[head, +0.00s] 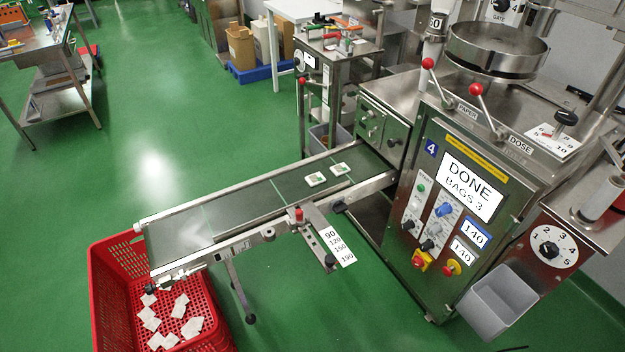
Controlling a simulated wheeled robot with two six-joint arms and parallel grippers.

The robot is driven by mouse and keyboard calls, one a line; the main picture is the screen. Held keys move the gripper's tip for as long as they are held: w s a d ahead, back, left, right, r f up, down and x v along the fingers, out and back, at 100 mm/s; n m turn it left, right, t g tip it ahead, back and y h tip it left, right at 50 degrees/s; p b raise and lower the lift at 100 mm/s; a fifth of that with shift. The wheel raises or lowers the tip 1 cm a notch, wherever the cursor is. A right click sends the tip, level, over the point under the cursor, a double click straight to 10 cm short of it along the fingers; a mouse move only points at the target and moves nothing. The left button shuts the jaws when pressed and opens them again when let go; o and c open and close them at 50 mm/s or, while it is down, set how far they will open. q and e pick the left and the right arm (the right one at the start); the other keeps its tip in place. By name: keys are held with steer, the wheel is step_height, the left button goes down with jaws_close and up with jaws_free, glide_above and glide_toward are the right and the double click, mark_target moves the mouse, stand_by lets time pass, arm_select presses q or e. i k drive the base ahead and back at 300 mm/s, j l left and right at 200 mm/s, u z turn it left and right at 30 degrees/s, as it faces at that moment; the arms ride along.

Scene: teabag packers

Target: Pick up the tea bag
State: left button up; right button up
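Two small flat white tea bags with green marks lie on the dark conveyor belt (245,203). The nearer tea bag (316,179) is left of the farther tea bag (341,168), with a small gap between them. Both are close to the machine end of the belt. Several plain white bags (180,306) lie loose in the red crate (108,262) on the floor at the belt's lower left end. Neither of my grippers shows in the head view.
A scale plate (337,246) sticks out from the belt's front side. A grey bin (497,300) hangs at lower right. The green floor (150,130) left of the belt is clear.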

mark_target(315, 178)
steer(key=i+l, duration=0.2)
steer(key=i, duration=0.25)
steer(key=i+l+z, duration=0.15)
steer(key=i, duration=0.25)
